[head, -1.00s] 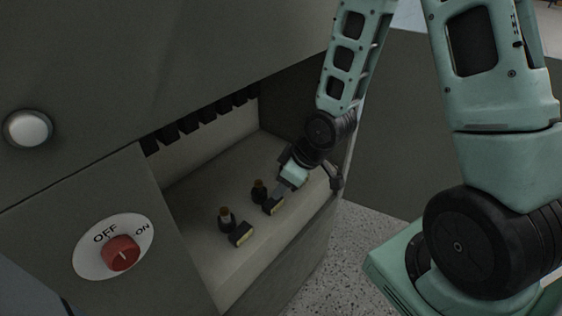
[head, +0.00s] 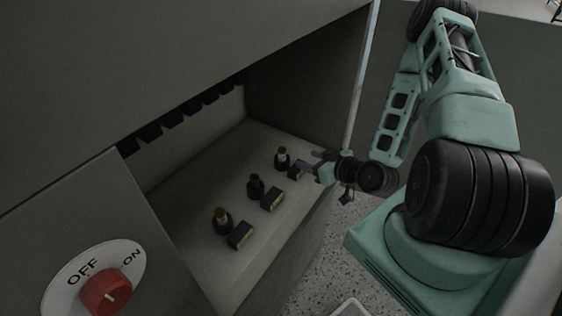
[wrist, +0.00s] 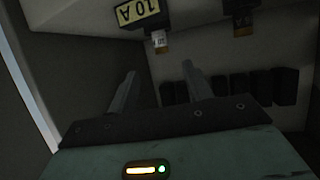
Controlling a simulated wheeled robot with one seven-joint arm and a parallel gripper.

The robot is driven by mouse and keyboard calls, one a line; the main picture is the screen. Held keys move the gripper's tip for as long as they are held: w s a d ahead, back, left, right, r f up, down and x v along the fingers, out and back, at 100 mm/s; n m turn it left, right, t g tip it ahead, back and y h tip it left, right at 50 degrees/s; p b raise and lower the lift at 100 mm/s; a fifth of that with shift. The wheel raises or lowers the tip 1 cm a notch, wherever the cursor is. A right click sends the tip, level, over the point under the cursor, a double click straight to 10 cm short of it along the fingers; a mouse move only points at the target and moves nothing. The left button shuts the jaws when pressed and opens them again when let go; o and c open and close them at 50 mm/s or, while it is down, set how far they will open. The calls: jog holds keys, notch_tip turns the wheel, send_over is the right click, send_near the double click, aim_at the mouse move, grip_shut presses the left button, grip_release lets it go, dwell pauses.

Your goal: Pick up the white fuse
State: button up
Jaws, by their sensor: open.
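The white fuse (head: 282,157), a small bottle-shaped piece with a dark base and a pale body, appears to be the farthest of three in the head view. In the wrist view its white body with an orange-brown tip (wrist: 160,42) shows upside down beside a label block marked 10 A (wrist: 139,11). My gripper (head: 312,162) is open and empty, just right of this fuse and apart from it, near its label block. In the wrist view the two fingers (wrist: 160,70) are spread, below the fuse in the picture.
A middle fuse (head: 255,187) and a near fuse (head: 221,220) stand on the same grey ledge (head: 205,262), with label blocks (head: 271,199) beside them. A red OFF/ON knob (head: 107,292) is at lower left.

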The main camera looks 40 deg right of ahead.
aim_at(285, 153)
jog(key=b+x, duration=0.4)
jog(key=b, duration=0.1)
jog(key=shift+w+f, duration=0.15)
jog(key=shift+f, duration=0.3)
jog(key=x, duration=0.2)
jog(key=b+x, duration=0.1)
jog(key=shift+w+a+r, duration=0.1)
jog(key=shift+w+r, duration=0.1)
jog(key=shift+w, duration=0.3)
jog(key=shift+x, duration=3.2)
jog(key=c, duration=1.1)
